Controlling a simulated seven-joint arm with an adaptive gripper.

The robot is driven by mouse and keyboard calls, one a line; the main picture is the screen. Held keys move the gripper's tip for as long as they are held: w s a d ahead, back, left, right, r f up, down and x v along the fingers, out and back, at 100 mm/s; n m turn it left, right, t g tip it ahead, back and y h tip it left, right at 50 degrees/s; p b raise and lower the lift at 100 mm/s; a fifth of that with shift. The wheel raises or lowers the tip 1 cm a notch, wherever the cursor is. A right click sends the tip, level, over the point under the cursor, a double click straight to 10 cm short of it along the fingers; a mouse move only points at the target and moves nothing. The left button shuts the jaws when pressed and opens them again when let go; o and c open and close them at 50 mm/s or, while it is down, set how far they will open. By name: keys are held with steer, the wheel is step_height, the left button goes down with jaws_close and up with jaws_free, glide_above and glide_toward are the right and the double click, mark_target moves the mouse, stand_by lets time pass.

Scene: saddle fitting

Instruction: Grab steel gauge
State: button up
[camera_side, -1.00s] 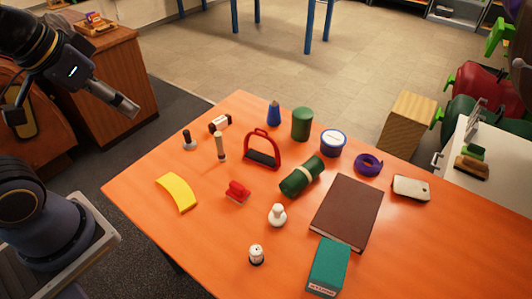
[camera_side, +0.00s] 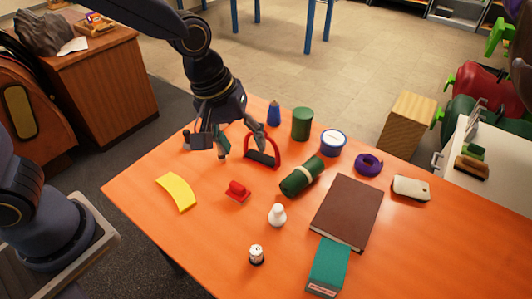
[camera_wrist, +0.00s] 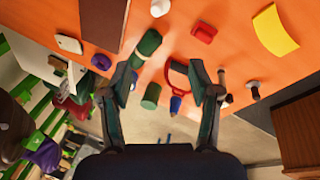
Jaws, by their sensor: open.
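No object is clearly marked as the steel gauge. The most metal-looking piece is a small grey disc with a dark upright handle (camera_wrist: 253,91), at the right in the wrist view; in the side view my gripper largely covers it. My gripper (camera_side: 244,152) is open, pointing down over the far left part of the table. In the wrist view its fingers (camera_wrist: 163,67) are spread and empty. A thin tan-topped post (camera_wrist: 222,77) stands just right of the fingers in the wrist view.
A yellow curved piece (camera_side: 177,191) lies left. A brown book (camera_side: 347,210) lies right. The orange table's (camera_side: 205,245) near left is clear.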

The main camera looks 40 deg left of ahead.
steer(key=s+d+f+m+g+y, duration=0.1)
steer(key=s+d+f+m+g, duration=0.15)
steer(key=d+f, duration=0.45)
steer(key=y, duration=0.1)
glide_above(256, 250)
step_height(256, 250, down, 5)
steer(key=shift+m, duration=0.25)
steer(key=f, duration=1)
steer(key=shift+s+d+f, duration=0.2)
steer(key=shift+f, duration=0.15)
steer(key=f, duration=0.5)
steer(key=shift+w+a+f, duration=0.15)
steer(key=shift+w+a, duration=0.05)
steer(key=shift+a, duration=0.05)
jaws_close()
